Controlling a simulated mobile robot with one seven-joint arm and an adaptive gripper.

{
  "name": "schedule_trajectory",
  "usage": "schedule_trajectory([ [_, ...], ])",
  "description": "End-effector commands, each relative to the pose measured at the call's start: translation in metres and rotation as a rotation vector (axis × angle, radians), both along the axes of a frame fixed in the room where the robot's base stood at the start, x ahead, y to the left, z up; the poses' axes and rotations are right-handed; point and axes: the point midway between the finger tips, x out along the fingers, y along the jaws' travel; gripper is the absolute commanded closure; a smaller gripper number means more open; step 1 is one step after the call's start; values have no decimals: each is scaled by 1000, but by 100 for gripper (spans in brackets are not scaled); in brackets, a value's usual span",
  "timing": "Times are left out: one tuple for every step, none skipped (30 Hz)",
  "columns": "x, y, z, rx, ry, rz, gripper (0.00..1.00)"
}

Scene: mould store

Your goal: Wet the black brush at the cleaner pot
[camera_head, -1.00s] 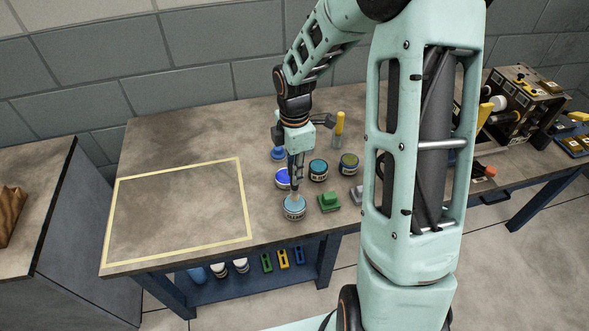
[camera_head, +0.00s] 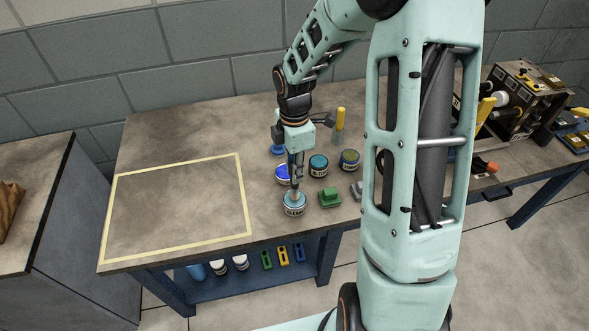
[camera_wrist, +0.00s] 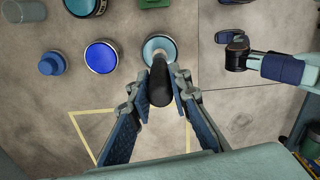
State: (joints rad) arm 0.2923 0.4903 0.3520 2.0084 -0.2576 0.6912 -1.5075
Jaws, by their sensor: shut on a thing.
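My gripper (camera_head: 297,172) points down over a small pot with a light blue top (camera_head: 294,204) near the table's front edge. The wrist view shows its fingers (camera_wrist: 161,82) shut on the black handle of a brush (camera_wrist: 160,92). The brush's far end meets the light blue pot (camera_wrist: 159,46) in that view. The bristles are hidden, so I cannot tell how deep they reach. The pot's label is too small to read.
A bright blue pot (camera_head: 283,174), a teal pot (camera_head: 318,166) and an olive pot (camera_head: 349,160) stand close behind. A green block (camera_head: 329,197) sits right of the light blue pot. A yellow-handled tool (camera_head: 340,122) stands farther back. The yellow-taped area (camera_head: 246,205) at left is empty.

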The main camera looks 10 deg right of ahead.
Motion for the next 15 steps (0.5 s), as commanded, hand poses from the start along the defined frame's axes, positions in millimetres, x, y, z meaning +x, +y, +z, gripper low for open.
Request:
schedule_trajectory([
  [0, 0, -1, 0, 0, 0, 100],
  [0, 0, -1, 0, 0, 0, 100],
  [0, 0, -2, 0, 0, 0, 100],
  [0, 0, -2, 0, 0, 0, 100],
  [0, 0, -3, 0, 0, 0, 100],
  [0, 0, -3, 0, 0, 0, 100],
  [0, 0, -3, 0, 0, 0, 100],
  [0, 0, -4, 0, 0, 0, 100],
  [0, 0, -4, 0, 0, 0, 100],
  [0, 0, -5, 0, 0, 0, 100],
  [0, 0, -5, 0, 0, 0, 100],
  [0, 0, -6, 0, 0, 0, 100],
  [0, 0, -6, 0, 0, 0, 100],
  [0, 0, -6, 0, 0, 0, 100],
  [0, 0, -7, 0, 0, 0, 100],
])
